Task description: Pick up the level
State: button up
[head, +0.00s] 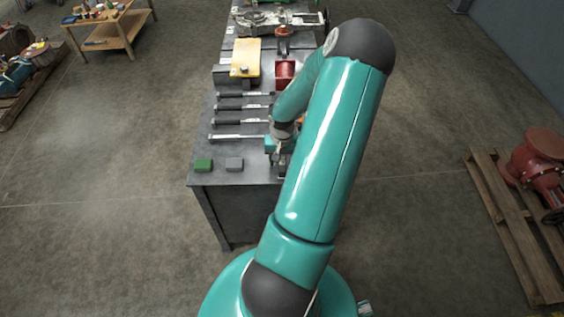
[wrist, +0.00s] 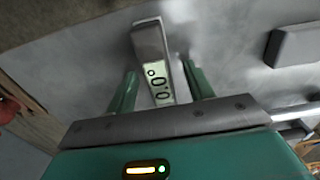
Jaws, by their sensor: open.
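The level, a short grey bar with a lit display reading 0.0°, stands out in the wrist view (wrist: 152,45) against a grey surface. My gripper (wrist: 158,70) is open, with one green finger on each side of the level. Small gaps show between the fingers and the bar, and the lower end of the bar runs down towards my palm. In the head view my gripper (head: 279,152) is low over the near right part of the grey workbench (head: 205,176). My arm hides most of that area, so I cannot make out the level there.
A yellow board (head: 246,57) and a red object (head: 285,73) are farther back. A pallet (head: 510,220) stands at right.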

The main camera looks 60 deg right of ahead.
jog(key=shift+f, duration=0.2)
grip_shut()
jog(key=shift+r, duration=0.1)
